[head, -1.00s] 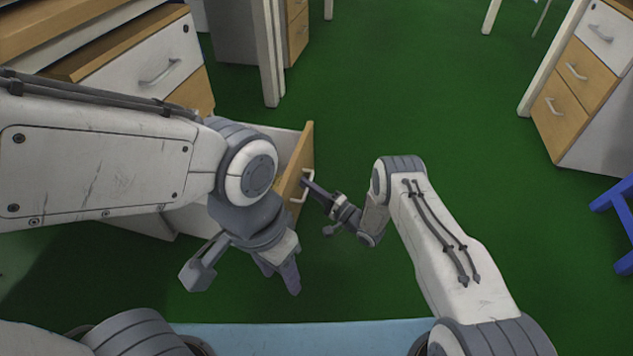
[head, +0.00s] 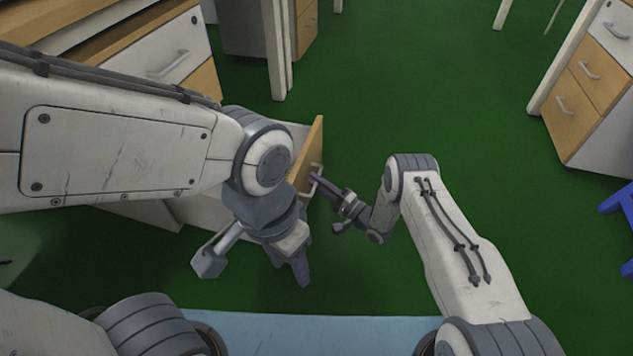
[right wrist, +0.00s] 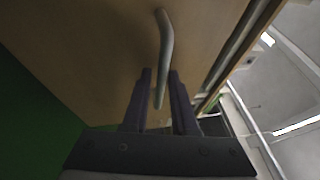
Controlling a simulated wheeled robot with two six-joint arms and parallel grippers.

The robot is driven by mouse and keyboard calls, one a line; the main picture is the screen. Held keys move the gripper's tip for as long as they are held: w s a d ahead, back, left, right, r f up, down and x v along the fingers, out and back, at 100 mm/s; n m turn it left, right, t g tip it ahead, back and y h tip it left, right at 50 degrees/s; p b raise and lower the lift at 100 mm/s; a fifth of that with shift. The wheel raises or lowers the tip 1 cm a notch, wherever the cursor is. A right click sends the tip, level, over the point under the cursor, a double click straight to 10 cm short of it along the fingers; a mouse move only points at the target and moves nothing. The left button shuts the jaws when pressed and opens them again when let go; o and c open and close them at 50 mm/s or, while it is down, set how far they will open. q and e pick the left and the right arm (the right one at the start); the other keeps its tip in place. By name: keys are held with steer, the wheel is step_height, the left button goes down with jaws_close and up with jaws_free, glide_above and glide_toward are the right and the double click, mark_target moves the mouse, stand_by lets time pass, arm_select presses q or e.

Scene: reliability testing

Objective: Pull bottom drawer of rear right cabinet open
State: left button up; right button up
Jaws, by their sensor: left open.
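The bottom drawer (head: 306,160) of the near left cabinet is pulled well out, with its wooden front facing right. The handle (head: 316,178) on that front also shows in the right wrist view (right wrist: 165,50). My right gripper (head: 319,184) is at the handle. In the right wrist view, the fingers (right wrist: 160,82) stand on either side of the lower part of the handle with gaps beside it, so they look open around it. My left gripper (head: 252,270) is open and empty, in front of the drawer, with its arm hiding part of the drawer and cabinet.
The cabinet's upper white drawer (head: 165,60) is at the upper left. Another drawer cabinet (head: 585,90) stands at the right, beside a blue object (head: 622,215) at the edge. A further cabinet (head: 300,25) is at the back. Green floor (head: 430,100) between them is clear.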

steer(key=p+v, duration=0.3)
steer(key=v, duration=0.7)
steer(key=shift+p, duration=0.4)
steer(key=shift+s+f, duration=0.1)
